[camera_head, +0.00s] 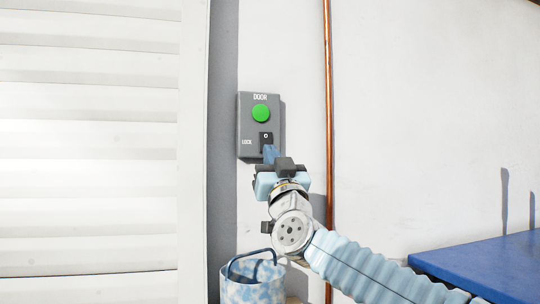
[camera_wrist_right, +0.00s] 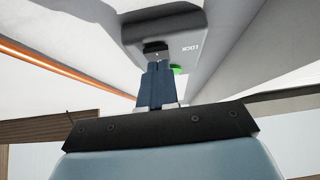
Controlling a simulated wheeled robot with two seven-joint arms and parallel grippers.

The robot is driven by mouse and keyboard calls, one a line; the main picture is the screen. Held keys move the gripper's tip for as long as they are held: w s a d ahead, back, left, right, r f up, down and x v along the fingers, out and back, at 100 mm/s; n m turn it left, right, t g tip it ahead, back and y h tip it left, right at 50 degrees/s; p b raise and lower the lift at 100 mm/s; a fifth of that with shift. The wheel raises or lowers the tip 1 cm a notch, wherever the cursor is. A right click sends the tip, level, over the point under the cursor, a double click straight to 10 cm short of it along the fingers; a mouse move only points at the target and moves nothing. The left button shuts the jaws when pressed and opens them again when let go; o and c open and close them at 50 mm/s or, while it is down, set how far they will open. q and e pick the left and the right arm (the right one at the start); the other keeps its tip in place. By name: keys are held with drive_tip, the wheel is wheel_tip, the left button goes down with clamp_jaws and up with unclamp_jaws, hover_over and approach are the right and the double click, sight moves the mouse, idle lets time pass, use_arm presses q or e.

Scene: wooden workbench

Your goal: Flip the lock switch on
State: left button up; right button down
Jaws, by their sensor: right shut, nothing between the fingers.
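A grey control box (camera_head: 245,126) marked DOOR hangs on the wall, with a round green button (camera_head: 261,113) on its upper part. Below the button is the black lock switch (camera_head: 266,136), beside the word LOCK. My right gripper (camera_head: 270,153) is shut and empty, with its fingertips just below the switch and partly over the box's lower edge. In the right wrist view the shut blue fingers (camera_wrist_right: 156,72) point at the black switch (camera_wrist_right: 155,49) on the box (camera_wrist_right: 180,22). I cannot tell whether they touch it. My left gripper is out of view.
A vertical copper pipe (camera_head: 328,90) runs down the wall right of the box. A white slatted door (camera_head: 90,150) is on the left. A blue-and-white patterned bucket (camera_head: 252,284) stands below my right wrist. A blue surface (camera_head: 490,268) is at the lower right.

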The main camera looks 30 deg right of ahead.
drive_tip(key=shift+w+d, duration=0.15)
drive_tip(key=shift+w, duration=0.25)
drive_tip(key=shift+w+f, duration=0.1)
